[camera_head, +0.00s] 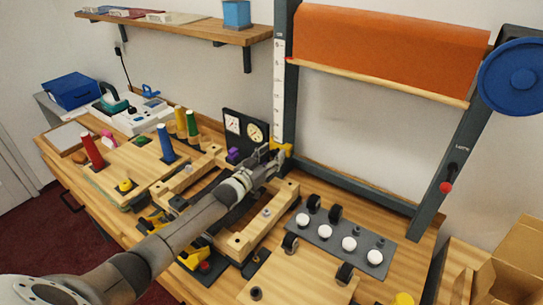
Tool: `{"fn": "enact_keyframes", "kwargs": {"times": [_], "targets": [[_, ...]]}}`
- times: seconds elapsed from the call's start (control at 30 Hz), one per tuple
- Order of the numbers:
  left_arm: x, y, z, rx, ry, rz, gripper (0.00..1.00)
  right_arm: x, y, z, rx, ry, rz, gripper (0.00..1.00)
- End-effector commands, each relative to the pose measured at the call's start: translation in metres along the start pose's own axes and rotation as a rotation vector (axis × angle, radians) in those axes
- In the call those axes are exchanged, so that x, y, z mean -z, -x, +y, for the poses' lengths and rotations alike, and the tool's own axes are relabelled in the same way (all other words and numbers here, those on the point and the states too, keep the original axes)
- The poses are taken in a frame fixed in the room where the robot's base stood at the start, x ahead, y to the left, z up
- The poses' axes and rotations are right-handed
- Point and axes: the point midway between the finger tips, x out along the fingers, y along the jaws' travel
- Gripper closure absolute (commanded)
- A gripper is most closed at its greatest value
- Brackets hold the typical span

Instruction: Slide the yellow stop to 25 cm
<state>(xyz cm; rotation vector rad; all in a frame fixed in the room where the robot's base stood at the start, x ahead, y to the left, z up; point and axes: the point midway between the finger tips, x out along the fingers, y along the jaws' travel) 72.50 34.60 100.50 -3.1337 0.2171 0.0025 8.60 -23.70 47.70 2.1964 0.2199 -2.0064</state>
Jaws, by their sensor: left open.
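The yellow stop (287,148) sits low on the left upright of the frame, near the bottom of a white vertical scale strip (278,90). The numbers on the strip are too small to read. My left arm comes in from the lower left, and its gripper (273,156) is open at the stop, partly covering it. I cannot tell whether the fingers touch the stop. My right gripper is not in view.
An orange cloth roll (390,45) hangs from the frame, with a blue wheel (522,77) at its right. A dial panel (245,133) stands just left of the upright. A grey plate with white knobs (343,241) lies to the right. Coloured spools stand at left.

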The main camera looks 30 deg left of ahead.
Motion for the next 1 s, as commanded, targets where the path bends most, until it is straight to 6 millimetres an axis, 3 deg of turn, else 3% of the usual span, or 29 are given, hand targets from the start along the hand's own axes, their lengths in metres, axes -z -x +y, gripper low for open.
{"fn": "enact_keyframes", "kwargs": {"times": [0.27, 0.63, 0.87, 1.0], "targets": [[0.0, -0.001, 0.0, -0.001, 0.0, 0.001, 0.55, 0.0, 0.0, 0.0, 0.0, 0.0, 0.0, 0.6], [0.0, -0.001, 0.0, 0.0, 0.0, 0.0, 1.0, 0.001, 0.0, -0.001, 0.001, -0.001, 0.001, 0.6], [0.002, -0.001, 0.0, 0.0, 0.0, 0.001, 1.0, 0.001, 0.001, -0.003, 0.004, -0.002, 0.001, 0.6], [0.015, -0.001, 0.0, -0.001, 0.0, 0.003, 1.0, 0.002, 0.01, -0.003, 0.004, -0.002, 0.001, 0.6]]}}
